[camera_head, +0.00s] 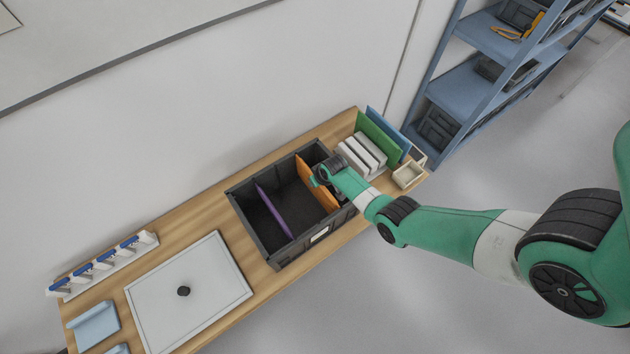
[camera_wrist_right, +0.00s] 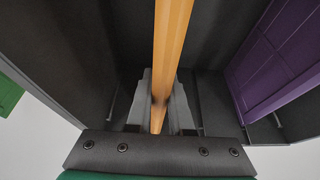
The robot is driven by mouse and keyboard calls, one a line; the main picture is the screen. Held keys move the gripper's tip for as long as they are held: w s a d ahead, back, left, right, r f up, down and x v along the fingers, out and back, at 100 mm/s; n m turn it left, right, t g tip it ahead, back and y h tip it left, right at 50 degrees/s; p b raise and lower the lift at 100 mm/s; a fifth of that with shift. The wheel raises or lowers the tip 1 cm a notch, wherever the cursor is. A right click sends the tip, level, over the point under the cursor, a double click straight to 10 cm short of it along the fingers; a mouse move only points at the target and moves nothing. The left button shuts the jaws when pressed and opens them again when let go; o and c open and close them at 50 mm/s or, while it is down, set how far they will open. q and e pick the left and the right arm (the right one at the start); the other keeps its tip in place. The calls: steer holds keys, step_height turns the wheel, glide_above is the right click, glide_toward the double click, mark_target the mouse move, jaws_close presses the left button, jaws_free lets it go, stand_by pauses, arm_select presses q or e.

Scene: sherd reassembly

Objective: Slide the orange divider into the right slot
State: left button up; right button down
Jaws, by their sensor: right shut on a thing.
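The orange divider (camera_head: 318,183) stands upright inside the dark grey crate (camera_head: 256,235), toward its right side. My right gripper (camera_head: 321,180) is at the divider's top edge and shut on it. In the right wrist view the orange divider (camera_wrist_right: 170,40) runs between the two grey fingers of my right gripper (camera_wrist_right: 160,103). A purple divider (camera_head: 273,210) stands in the left part of the crate, and it also shows in the right wrist view (camera_wrist_right: 280,60). The slot ends under the orange divider are hidden, so I cannot tell how deep it sits. My left gripper is not in view.
Right of the crate stand white blocks (camera_head: 361,155), a green panel (camera_head: 378,138), a blue panel (camera_head: 388,133) and a small tray (camera_head: 408,175). Left are a white board (camera_head: 190,290) with a dark knob and a rack of blue-topped items (camera_head: 104,264). The crate's middle is empty.

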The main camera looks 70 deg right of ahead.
steer(key=shift+f+b, duration=1)
steer(key=shift+f, duration=0.2)
steer(key=c, duration=0.7)
jaws_free()
steer(key=shift+c, duration=0.2)
steer(key=shift+r, duration=0.1)
steer(key=p+v, duration=1.1)
steer(key=p, duration=0.1)
steer(key=shift+s+r, duration=0.1)
steer(key=shift+r, duration=0.2)
